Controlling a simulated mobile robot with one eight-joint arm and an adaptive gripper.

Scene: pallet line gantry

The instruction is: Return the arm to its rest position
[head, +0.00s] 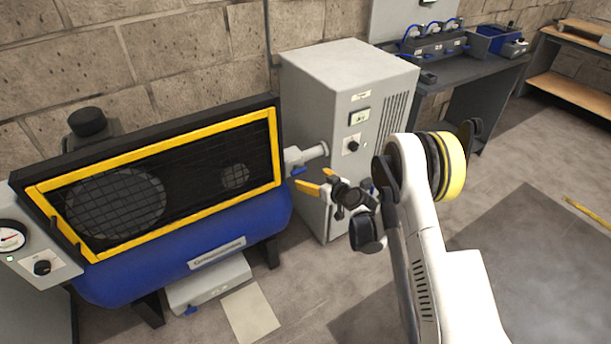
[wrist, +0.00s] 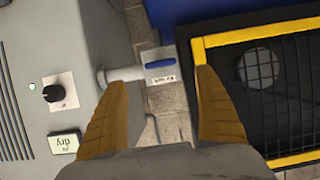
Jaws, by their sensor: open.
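My white arm (head: 418,240) reaches up from the lower right in the head view and bends over at a yellow-banded joint. My gripper (head: 305,179) has orange fingers and points left, in front of the gap between the compressor and the grey cabinet. In the wrist view my gripper (wrist: 162,82) is open, its two ribbed fingers wide apart. Nothing is held between them. Beyond the fingers is a grey pipe fitting with a blue lever (wrist: 160,64). I cannot tell the exact distance from the fingertips to it.
A blue compressor (head: 190,255) with a yellow-framed guard stands at left. A grey cabinet (head: 325,75) with a knob and display stands behind my gripper. A dark bench (head: 470,72) with blue equipment is at the back right. The floor at right (head: 540,240) is mostly clear.

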